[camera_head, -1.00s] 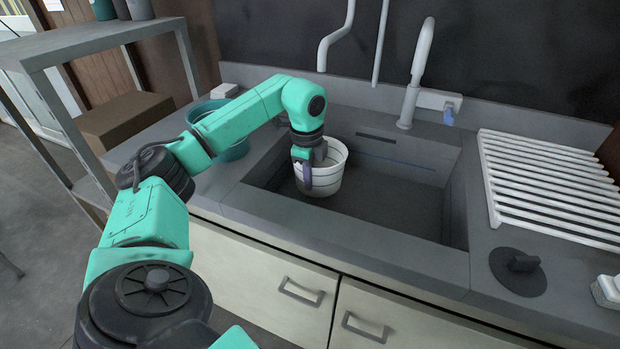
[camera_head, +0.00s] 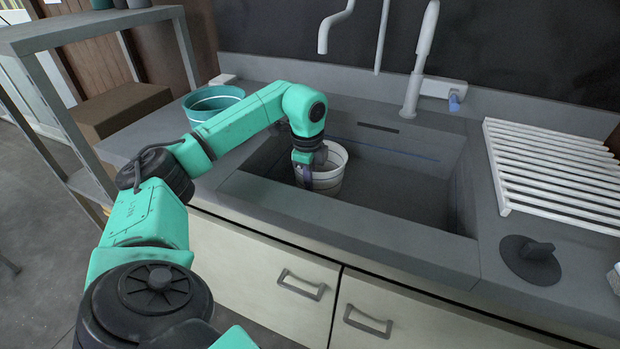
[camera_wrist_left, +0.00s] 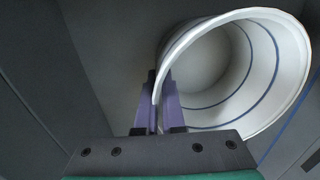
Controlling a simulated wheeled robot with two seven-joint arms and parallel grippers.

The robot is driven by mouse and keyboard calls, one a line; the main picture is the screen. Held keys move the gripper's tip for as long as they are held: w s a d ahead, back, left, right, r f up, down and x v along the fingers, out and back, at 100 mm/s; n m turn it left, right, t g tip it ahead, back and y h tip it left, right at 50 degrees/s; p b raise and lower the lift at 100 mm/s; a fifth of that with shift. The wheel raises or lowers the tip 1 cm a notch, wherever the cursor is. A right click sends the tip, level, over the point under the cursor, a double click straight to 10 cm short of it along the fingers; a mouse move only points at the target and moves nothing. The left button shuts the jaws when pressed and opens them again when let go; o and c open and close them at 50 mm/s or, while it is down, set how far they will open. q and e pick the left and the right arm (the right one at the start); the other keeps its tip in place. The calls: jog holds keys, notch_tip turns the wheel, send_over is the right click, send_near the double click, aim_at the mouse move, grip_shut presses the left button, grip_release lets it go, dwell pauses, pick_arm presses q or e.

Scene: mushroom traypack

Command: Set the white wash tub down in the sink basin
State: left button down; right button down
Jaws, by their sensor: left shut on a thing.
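The white wash tub (camera_head: 330,172) is inside the sink basin (camera_head: 400,190), in its left part, and looks upright. My left gripper (camera_head: 304,172) is shut on the tub's near-left rim. In the left wrist view its purple fingers (camera_wrist_left: 163,108) pinch the wall of the tub (camera_wrist_left: 280,110), whose empty inside shows blue lines. The tub's underside is hidden, so I cannot tell whether it touches the basin floor. My right gripper is not in view.
A teal tub (camera_head: 213,101) stands on the counter left of the sink. The faucet (camera_head: 415,80) rises behind the basin. A white drying rack (camera_head: 560,175) and a dark plug (camera_head: 530,255) lie to the right. The basin's right part is free.

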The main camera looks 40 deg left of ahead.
pick_arm(q)
jog(key=shift+f, duration=0.1)
jog(key=c, duration=1)
grip_release()
jog(key=shift+o, duration=0.2)
jog(key=shift+r, duration=0.35)
notch_tip(320, 180, up, 14)
jog(key=s+p, duration=0.1)
jog(key=p, duration=0.2)
jog(key=shift+s+d+p, duration=0.2)
jog(key=shift+d+p, duration=0.05)
jog(key=shift+p, duration=0.1)
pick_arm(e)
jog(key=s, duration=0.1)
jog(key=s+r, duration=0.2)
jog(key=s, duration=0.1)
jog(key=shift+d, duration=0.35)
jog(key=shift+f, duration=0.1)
